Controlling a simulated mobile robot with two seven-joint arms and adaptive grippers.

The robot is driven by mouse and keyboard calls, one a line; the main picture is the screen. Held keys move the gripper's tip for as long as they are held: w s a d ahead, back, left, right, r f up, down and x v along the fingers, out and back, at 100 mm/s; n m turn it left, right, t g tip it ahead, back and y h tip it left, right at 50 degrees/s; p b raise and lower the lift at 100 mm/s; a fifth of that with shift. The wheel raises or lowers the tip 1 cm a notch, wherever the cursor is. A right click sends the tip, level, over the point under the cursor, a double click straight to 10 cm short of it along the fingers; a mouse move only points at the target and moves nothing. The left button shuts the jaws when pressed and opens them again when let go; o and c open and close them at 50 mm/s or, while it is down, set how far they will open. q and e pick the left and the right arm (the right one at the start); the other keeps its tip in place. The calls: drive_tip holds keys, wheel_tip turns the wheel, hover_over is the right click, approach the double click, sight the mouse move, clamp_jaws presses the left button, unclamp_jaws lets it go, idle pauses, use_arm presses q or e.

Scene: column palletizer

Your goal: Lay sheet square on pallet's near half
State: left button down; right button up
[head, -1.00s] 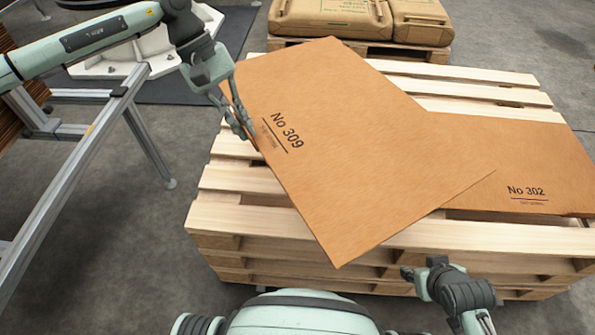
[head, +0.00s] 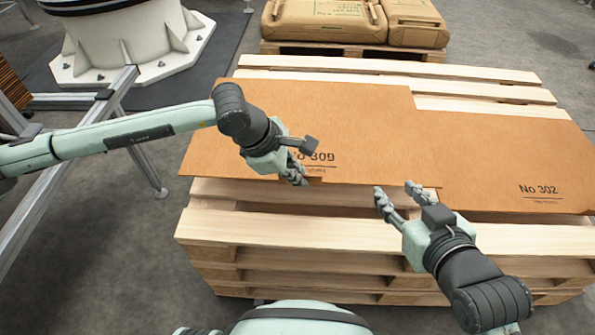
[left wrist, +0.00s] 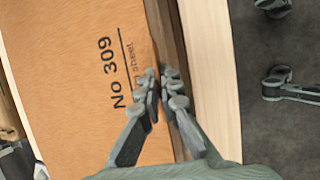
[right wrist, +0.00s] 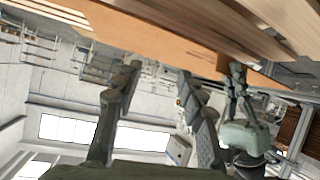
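My right gripper (head: 399,193) is open and empty, just in front of the near edge. I cannot tell whether sheet No 309 rests fully flat.
Stacked brown sacks (head: 325,18) stand on another pallet behind. A metal frame (head: 110,100) stands at the left, with a white pedestal base (head: 140,45) behind it. Bare slats show along the pallet's front and back.

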use_arm(q)
drive_tip(key=shift+f+b, duration=2.85)
drive_tip(key=shift+f, duration=0.95)
use_arm(e)
drive_tip(key=s+a+r+t+y, duration=0.1)
drive_tip(key=a+r+t+y, duration=0.2)
drive_tip(key=r+t, duration=0.3)
drive_tip(key=s+a+r+t+y, duration=0.1)
drive_tip(key=a+r+t+y, duration=0.2)
drive_tip(key=r, duration=1.1)
drive_tip(key=shift+s+r+t, duration=0.25)
drive_tip(key=shift+t, duration=1.35)
use_arm(q)
drive_tip(key=shift+d, duration=0.1)
use_arm(e)
drive_tip(key=shift+f, duration=0.3)
use_arm(q)
drive_tip(key=shift+f+b, duration=0.35)
drive_tip(key=shift+b, duration=0.35)
use_arm(e)
drive_tip(key=shift+f, duration=0.45)
use_arm(q)
drive_tip(key=c, duration=1.6)
unclamp_jaws()
drive_tip(key=shift+c, duration=0.2)
